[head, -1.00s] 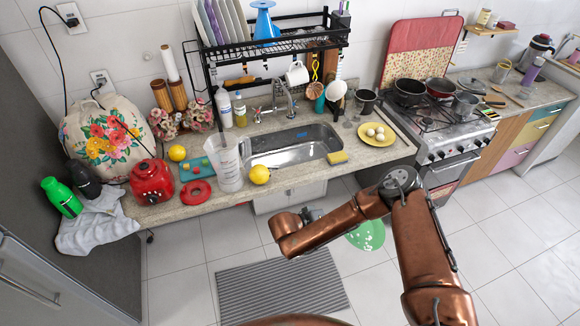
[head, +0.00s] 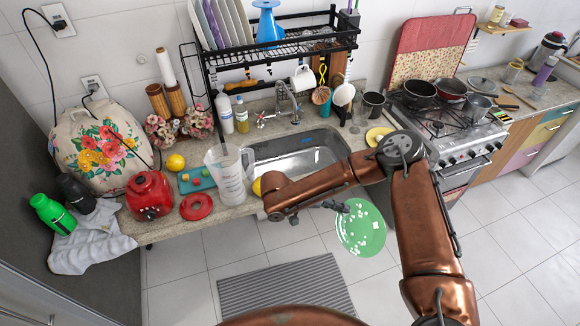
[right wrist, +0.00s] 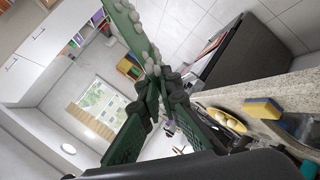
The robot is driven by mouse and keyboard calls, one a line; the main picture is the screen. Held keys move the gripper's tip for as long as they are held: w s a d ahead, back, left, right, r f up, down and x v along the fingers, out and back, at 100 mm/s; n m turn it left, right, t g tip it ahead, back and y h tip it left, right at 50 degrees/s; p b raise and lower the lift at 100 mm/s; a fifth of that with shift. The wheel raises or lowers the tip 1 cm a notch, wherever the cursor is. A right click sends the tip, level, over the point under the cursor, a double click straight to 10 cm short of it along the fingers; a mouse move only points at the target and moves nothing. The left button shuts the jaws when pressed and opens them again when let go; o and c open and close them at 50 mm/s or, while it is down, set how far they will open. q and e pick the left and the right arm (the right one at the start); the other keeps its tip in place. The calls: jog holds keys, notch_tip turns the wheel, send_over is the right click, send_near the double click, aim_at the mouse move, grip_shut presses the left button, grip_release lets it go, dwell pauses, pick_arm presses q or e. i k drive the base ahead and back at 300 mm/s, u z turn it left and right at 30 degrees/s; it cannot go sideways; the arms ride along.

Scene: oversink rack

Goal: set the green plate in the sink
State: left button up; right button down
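The green plate (head: 362,228) with white specks is in the head view, in the air in front of the counter and tilted so its face shows. My right gripper (head: 341,207) is shut on the plate's left edge. In the right wrist view the fingers (right wrist: 158,88) close on the rim of the green plate (right wrist: 136,28). The steel sink (head: 322,152) is set in the counter beyond my right arm, which hides part of its front edge. The sink also shows at the right wrist view's right edge (right wrist: 300,125). My left gripper is out of view.
A clear measuring jug (head: 229,176) stands left of the sink. A yellow sponge (right wrist: 262,106) and a yellow plate (right wrist: 222,120) lie on the counter by the sink. The black dish rack (head: 280,48) overhangs the back. The sink basin looks mostly clear.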

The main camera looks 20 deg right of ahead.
aim_at(311, 170)
jog(key=i, duration=1.65)
